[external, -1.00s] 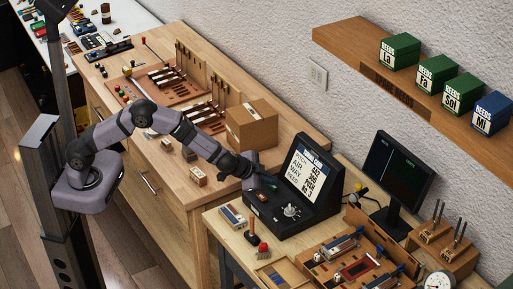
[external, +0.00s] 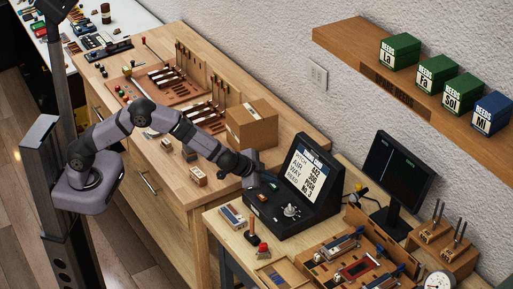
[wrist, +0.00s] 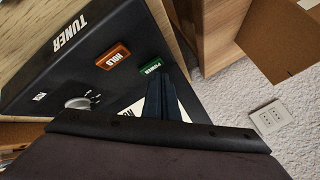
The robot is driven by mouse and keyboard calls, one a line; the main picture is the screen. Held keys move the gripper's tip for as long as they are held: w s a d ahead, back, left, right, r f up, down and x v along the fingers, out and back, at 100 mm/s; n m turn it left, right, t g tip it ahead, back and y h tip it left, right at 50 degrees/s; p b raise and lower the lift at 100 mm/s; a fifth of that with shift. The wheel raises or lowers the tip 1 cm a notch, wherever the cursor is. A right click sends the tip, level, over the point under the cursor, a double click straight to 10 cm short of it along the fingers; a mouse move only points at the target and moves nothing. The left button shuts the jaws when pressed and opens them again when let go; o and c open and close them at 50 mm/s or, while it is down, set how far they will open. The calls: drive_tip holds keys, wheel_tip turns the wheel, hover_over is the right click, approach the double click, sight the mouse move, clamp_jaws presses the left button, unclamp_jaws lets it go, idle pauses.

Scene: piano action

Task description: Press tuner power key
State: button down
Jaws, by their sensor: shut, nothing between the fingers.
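The tuner (external: 290,203) is a black desk unit with a tilted lit screen, standing on the right-hand bench. In the wrist view its panel (wrist: 75,60) carries the word TUNER, an orange HOLD key (wrist: 113,56), a green POWER key (wrist: 151,66) and a silver knob (wrist: 78,102). My gripper (wrist: 165,80) is shut and empty, its dark fingers just beside the lower right of the green key. I cannot tell whether they touch it. In the external view my gripper (external: 252,180) is over the tuner's left end, and the green key (external: 273,186) shows to its right.
A cardboard box (external: 252,124) stands on the bench behind my wrist. A monitor (external: 397,170) is right of the tuner. A wall socket (wrist: 268,118) shows in the wrist view.

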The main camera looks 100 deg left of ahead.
wheel_tip(320, 180, up, 6)
drive_tip(key=p, duration=0.2)
drive_tip(key=shift+p, duration=0.3)
idle(0.5)
drive_tip(key=s+d+g+h, duration=0.2)
drive_tip(key=s+d, duration=0.5)
drive_tip(key=s, duration=0.5)
drive_tip(key=s+d+f+g+h, duration=0.1)
drive_tip(key=s+d+g+h, duration=0.1)
drive_tip(key=s+d, duration=0.5)
drive_tip(key=s+d+f+m+g+h, duration=0.1)
drive_tip(key=s+d+h, duration=0.2)
drive_tip(key=s, duration=1.6)
drive_tip(key=d, duration=0.4)
drive_tip(key=shift+s+d+f+g, duration=0.15)
drive_tip(key=shift+s+d+g, duration=0.05)
drive_tip(key=shift+d+g, duration=0.2)
